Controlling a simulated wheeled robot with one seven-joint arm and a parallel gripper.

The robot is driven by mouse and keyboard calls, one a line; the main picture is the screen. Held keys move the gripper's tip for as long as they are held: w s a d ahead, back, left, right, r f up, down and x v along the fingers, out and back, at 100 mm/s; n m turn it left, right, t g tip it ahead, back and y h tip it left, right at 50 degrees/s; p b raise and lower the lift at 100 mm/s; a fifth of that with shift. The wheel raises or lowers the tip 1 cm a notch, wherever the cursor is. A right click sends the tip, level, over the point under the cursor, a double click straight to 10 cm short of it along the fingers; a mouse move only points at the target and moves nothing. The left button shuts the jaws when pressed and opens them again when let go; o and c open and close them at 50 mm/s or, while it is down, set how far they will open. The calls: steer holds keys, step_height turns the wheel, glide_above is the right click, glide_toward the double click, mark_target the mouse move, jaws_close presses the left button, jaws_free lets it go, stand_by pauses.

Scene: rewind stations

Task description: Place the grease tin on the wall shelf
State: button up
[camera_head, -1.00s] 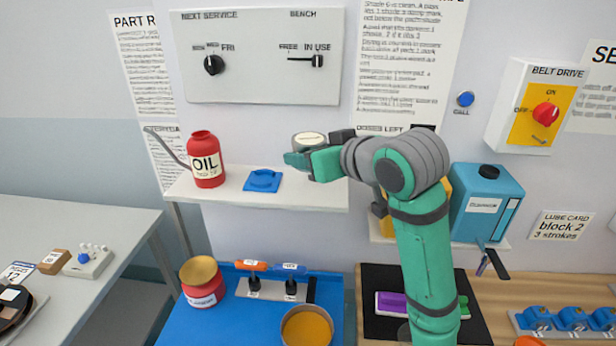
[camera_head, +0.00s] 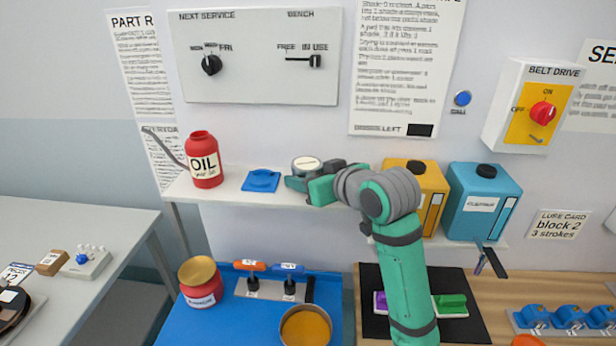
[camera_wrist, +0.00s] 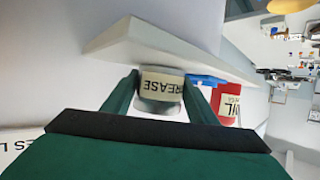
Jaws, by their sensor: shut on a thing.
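The grease tin (camera_head: 306,163), small and grey with a pale lid, is held at the right end of the wall shelf (camera_head: 225,189). In the wrist view the tin (camera_wrist: 162,84) shows its GREASE label upside down between the two green fingers. My gripper (camera_head: 303,182) is shut on it. The white shelf also shows in the wrist view (camera_wrist: 150,50), beside the tin. I cannot tell whether the tin's base touches the shelf, as the gripper hides it.
A red oil can (camera_head: 204,165) and a blue pad (camera_head: 262,180) are on the shelf, left of the tin. Yellow (camera_head: 424,178) and blue (camera_head: 484,205) containers stand to the right. A gold-lidded red tin (camera_head: 201,287) is on the blue mat below.

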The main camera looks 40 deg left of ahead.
steer(key=o, duration=1.2)
steer(key=shift+f, duration=0.15)
steer(key=shift+s+d+r, duration=0.1)
steer(key=shift+d+r, duration=0.15)
steer(key=shift+r, duration=0.05)
steer(key=v, duration=1.1)
steer(key=shift+d, duration=0.2)
steer(key=shift+s, duration=0.1)
